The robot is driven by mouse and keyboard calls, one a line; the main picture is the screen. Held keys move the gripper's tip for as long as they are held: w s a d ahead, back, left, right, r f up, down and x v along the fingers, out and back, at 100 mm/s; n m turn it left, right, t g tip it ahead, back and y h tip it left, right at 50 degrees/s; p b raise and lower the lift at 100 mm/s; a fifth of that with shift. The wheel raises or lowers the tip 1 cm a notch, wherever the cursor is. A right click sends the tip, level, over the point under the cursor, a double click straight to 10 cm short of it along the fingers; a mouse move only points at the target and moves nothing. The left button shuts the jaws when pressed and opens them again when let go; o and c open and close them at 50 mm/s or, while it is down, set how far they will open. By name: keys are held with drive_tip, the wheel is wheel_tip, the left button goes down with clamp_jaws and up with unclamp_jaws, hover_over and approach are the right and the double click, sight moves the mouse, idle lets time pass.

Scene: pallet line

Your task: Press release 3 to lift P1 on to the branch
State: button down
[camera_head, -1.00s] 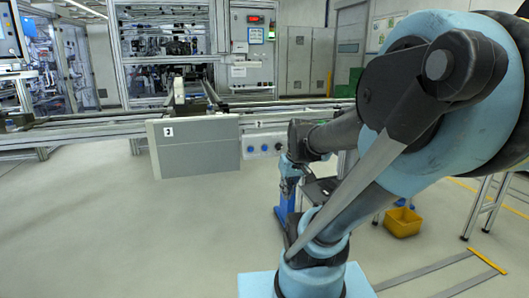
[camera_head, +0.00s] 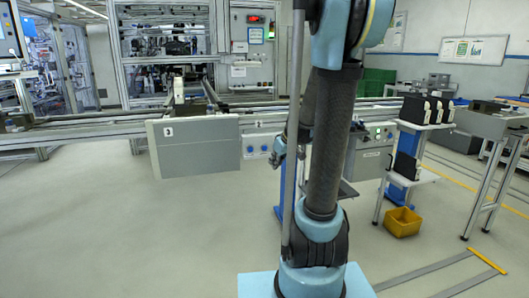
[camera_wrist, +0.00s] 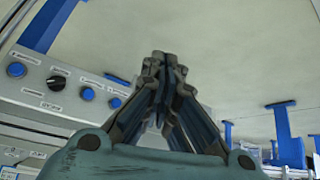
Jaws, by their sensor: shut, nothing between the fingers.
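My gripper (camera_wrist: 163,58) is shut and empty in the wrist view. A grey control box (camera_wrist: 62,82) lies left of the fingers, apart from them. On it are a blue button at the far left (camera_wrist: 16,69), a black knob (camera_wrist: 56,83) and two more blue buttons (camera_wrist: 88,94) (camera_wrist: 115,102). Their labels are too small to read. In the head view the control box (camera_head: 256,151) sits under the conveyor rail, right of a grey panel (camera_head: 195,147) marked 3. My wrist stands close to the box's right end. I cannot make out P1 or the branch.
The conveyor rail (camera_head: 80,127) runs across the middle of the head view. A white trolley with black bins (camera_head: 427,110) and a yellow bin (camera_head: 402,222) stand to the right. The floor at the front left (camera_head: 130,230) is clear.

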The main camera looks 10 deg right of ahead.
sight(265, 148)
drive_tip(key=w+d+f+n+t, duration=0.1)
drive_tip(key=w+f, duration=0.1)
drive_tip(key=w, duration=0.6)
drive_tip(key=w+d+f+n+t+y, duration=0.1)
drive_tip(key=w+f+n, duration=0.1)
drive_tip(key=w, duration=0.6)
drive_tip(key=shift+w+d+f, duration=0.3)
drive_tip(key=shift+w+f, duration=0.05)
drive_tip(key=shift+f, duration=0.35)
drive_tip(key=shift+w, duration=0.1)
drive_tip(key=shift+w+a, duration=0.25)
drive_tip(key=shift+w, duration=1.15)
drive_tip(key=shift+w+a, duration=0.25)
drive_tip(key=shift+w, duration=1.2)
drive_tip(key=shift+w+a, duration=0.25)
drive_tip(key=shift+w, duration=1.15)
drive_tip(key=shift+w, duration=0.1)
drive_tip(key=shift+w+r, duration=0.1)
drive_tip(key=shift+w, duration=0.2)
drive_tip(key=shift+w+a, duration=0.1)
drive_tip(key=shift+w, duration=0.35)
drive_tip(key=shift+s, duration=0.9)
